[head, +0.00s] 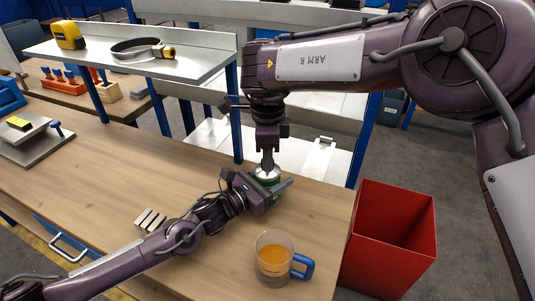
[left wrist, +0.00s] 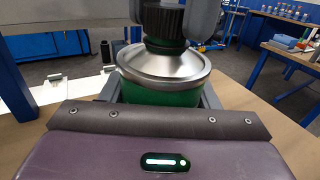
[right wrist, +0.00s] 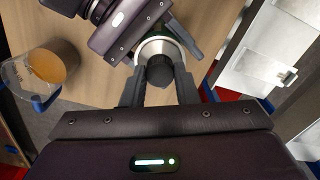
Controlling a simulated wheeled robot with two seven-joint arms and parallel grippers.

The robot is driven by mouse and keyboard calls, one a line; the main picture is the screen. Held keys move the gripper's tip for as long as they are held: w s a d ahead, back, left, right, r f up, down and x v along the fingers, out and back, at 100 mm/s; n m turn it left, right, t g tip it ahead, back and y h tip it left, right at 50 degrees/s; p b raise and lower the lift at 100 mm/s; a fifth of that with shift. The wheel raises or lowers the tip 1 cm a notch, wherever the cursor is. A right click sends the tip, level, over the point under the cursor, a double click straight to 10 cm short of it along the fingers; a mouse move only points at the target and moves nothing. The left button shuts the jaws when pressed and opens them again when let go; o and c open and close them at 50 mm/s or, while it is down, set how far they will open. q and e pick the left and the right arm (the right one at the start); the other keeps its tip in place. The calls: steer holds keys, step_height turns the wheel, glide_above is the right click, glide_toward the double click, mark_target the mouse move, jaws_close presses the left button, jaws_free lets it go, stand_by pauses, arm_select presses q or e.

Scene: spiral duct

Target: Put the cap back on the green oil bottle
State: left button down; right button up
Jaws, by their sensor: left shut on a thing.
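The green oil bottle stands upright with a silver domed top (head: 267,174); in the left wrist view its green body (left wrist: 160,95) shows below the dome (left wrist: 165,66). My left gripper (head: 274,190) is shut around the bottle's body. The black ribbed cap (left wrist: 163,20) sits over the centre of the dome, upright and apparently touching it; whether it is fully seated cannot be told. The cap (right wrist: 160,72) also shows from above in the right wrist view.
A glass mug of orange liquid (head: 273,258) with a blue handle stands near the bottle at the front. A red bin (head: 392,235) is beyond the table's right edge. A slotted metal block (head: 150,219) lies left of my left arm. The table's left middle is clear.

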jaws_close()
steer(key=m, duration=1.8)
steer(key=shift+a+f, duration=0.1)
steer(key=m, duration=0.7)
steer(key=o, duration=0.7)
jaws_free()
steer(key=shift+o, duration=0.2)
steer(key=shift+r, duration=0.2)
step_height(320, 180, up, 7)
steer(key=shift+r, duration=0.15)
